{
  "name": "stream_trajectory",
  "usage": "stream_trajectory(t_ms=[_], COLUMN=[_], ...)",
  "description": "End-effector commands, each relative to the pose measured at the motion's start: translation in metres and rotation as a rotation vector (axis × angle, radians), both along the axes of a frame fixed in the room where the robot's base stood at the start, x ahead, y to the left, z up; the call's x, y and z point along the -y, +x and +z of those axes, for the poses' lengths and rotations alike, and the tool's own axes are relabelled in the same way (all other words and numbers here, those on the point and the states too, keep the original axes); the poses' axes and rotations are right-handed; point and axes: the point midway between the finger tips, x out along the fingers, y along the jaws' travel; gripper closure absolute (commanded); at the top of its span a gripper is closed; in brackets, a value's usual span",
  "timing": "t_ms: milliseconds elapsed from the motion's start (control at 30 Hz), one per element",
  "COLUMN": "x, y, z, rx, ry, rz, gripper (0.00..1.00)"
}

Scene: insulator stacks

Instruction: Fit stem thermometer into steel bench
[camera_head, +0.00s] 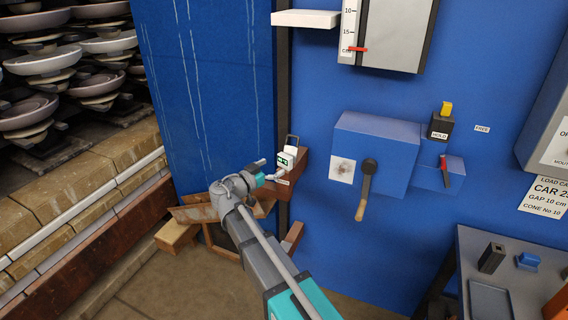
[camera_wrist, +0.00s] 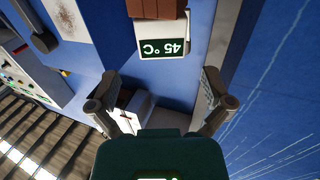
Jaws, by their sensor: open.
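The stem thermometer (camera_head: 287,158) is a small white body with a dark green display, seated at a brown bracket (camera_head: 297,169) on the blue wall. In the wrist view its display (camera_wrist: 163,47) reads 45 °C upside down, with the brown bracket against its top edge. Its stem is not clearly visible. My gripper (camera_head: 262,172) is just left of the thermometer. In the wrist view my gripper (camera_wrist: 160,88) is open and empty, its fingers spread either side below the display. The grey steel bench (camera_head: 530,265) stands at the lower right of the head view.
Dark holder blocks (camera_head: 491,258) and a blue piece (camera_head: 528,261) stand on the bench. A blue wall box with a crank (camera_head: 366,188) juts out between bracket and bench. Stacked insulators (camera_head: 42,62) fill the left. Open floor (camera_head: 210,290) shows below.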

Motion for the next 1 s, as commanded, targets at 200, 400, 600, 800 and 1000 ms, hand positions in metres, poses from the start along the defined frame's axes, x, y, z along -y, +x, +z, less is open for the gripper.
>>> stream_trajectory(t_ms=[200, 400, 600, 800, 1000], x=[0.005, 0.005, 0.007, 0.019, 0.032], y=[0.007, 0.006, 0.01, 0.027, 0.043], z=[0.0, 0.0, -0.001, -0.003, -0.003], rx=[0.0, 0.0, 0.0, 0.0, 0.0], ry=[0.0, 0.0, 0.0, 0.0, 0.0], rz=[0.001, 0.001, 0.001, -0.001, -0.001], gripper=[0.0, 0.0, 0.0, 0.0, 0.0])
